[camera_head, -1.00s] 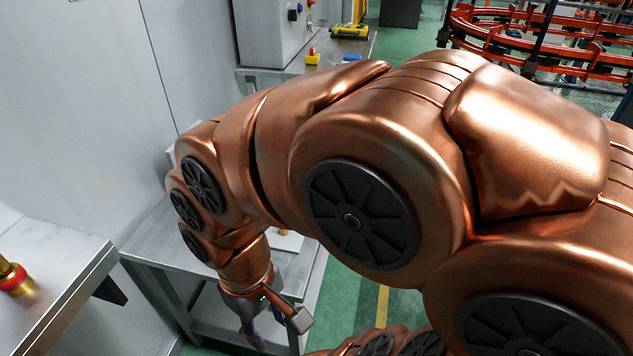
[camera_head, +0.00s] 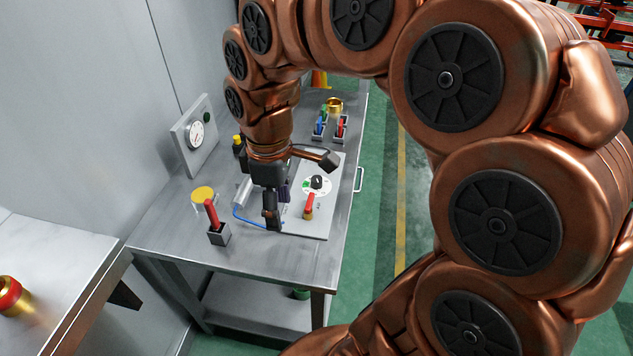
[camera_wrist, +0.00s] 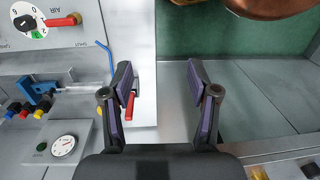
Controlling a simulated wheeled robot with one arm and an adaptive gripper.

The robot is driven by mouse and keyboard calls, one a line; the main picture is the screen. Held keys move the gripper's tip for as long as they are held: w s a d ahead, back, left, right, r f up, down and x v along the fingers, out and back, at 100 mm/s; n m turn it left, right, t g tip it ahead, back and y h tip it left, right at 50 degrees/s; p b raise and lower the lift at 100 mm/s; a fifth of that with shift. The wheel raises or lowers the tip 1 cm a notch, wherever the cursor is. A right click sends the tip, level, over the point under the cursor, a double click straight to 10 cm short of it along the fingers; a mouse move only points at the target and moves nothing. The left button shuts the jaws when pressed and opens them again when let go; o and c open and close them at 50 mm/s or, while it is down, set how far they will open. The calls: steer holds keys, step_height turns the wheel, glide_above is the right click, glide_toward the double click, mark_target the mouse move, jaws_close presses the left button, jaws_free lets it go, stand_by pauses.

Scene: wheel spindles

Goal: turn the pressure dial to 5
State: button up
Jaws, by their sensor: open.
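The dial (camera_head: 317,184) has a black knob on a round white face with a green patch. It sits on a pale panel (camera_head: 318,227) on the steel table. In the wrist view the dial (camera_wrist: 27,21) is at the top left corner, partly cut off, with digits around it; I cannot tell the knob's exact setting. My gripper (camera_head: 272,222) points down over the table, left of the dial and nearer the front. In the wrist view my gripper (camera_wrist: 160,78) is open and empty, with its fingers apart and away from the dial.
A red lever (camera_head: 308,206) is beside the dial. A red-handled block (camera_head: 218,232), a yellow-topped cylinder (camera_head: 203,196) and a blue hose (camera_head: 246,219) are near the gripper. A round gauge (camera_head: 196,134) stands at the back left.

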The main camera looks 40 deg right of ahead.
steer(key=w+d+f+n+b, duration=0.2)
steer(key=w+d+f+n, duration=0.15)
steer(key=w, duration=0.45)
steer(key=n+t+b, duration=0.1)
steer(key=n+b, duration=0.5)
steer(key=n, duration=0.2)
glide_above(317, 179)
step_height(317, 179, down, 10)
steer(key=shift+w+a+f, duration=0.1)
steer(key=shift+d+f, duration=0.2)
steer(key=shift+f, duration=0.05)
step_height(317, 179, down, 7)
steer(key=shift+f, duration=0.2)
steer(key=shift+c, duration=0.2)
jaws_close()
